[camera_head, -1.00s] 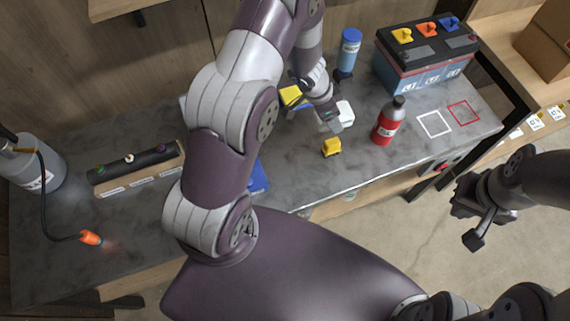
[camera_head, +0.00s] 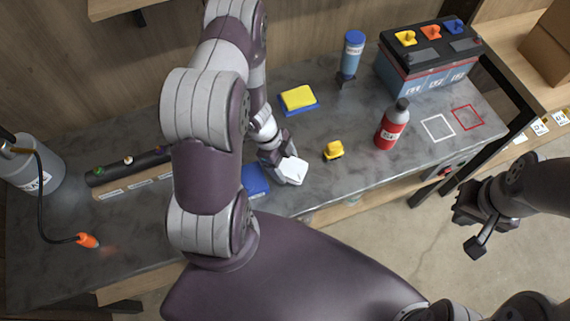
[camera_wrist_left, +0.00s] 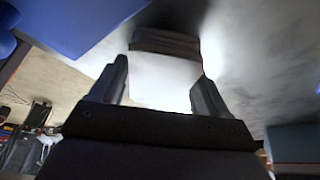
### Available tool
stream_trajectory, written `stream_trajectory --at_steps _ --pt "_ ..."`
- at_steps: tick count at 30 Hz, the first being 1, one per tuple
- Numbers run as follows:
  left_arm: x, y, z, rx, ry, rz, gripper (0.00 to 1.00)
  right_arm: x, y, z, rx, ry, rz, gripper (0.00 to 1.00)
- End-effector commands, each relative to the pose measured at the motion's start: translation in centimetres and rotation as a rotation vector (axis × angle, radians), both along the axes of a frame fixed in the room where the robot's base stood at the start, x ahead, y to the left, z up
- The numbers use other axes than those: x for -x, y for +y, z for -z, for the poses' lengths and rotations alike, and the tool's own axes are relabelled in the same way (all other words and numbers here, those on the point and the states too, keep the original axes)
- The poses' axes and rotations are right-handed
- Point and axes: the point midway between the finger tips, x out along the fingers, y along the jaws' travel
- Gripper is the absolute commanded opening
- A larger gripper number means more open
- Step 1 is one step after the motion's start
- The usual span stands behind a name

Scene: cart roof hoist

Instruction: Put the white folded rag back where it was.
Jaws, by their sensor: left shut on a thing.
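The white folded rag (camera_head: 292,169) is in my left gripper (camera_head: 287,172), near the bench's front edge. The left wrist view shows the rag (camera_wrist_left: 165,80) between the two fingers, which are shut on it. A blue mat (camera_head: 255,180) lies just left of the gripper, partly hidden by my arm. It also shows at the upper left of the left wrist view (camera_wrist_left: 75,20). The gap between rag and bench is hard to judge. My right gripper (camera_head: 472,222) is empty and apart from the bench at the right; its fingers look spread.
A yellow folded rag (camera_head: 298,97) lies on another blue mat behind. A yellow block (camera_head: 334,150), red bottle (camera_head: 392,125), blue canister (camera_head: 353,55) and battery (camera_head: 428,67) stand to the right. White and red outlined squares are empty. An orange-tipped cable (camera_head: 88,240) lies left.

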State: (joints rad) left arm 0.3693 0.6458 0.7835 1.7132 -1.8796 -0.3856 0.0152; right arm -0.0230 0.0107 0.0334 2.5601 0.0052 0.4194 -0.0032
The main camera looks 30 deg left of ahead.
Motion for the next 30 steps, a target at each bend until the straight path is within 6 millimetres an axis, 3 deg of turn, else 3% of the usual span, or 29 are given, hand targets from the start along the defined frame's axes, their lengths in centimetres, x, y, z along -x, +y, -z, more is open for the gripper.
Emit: stream_trajectory --at_steps 12,13,15,30 --pt "-0.06 -0.01 0.95 0.0 -0.001 -0.001 0.41 0.0 0.0 0.28 0.0 0.0 0.0 0.0" --pt "-0.06 -0.01 0.89 -0.001 0.0 -0.001 0.82 -0.01 0.0 0.22 0.0 0.0 0.0 0.0" --pt "-0.08 -0.01 0.84 -0.001 0.0 -0.001 1.0 0.0 0.0 0.19 0.0 0.0 0.0 0.0" --pt "-0.07 -0.01 0.85 -0.001 0.0 -0.001 1.0 0.0 0.0 0.2 0.0 0.0 0.0 0.0"
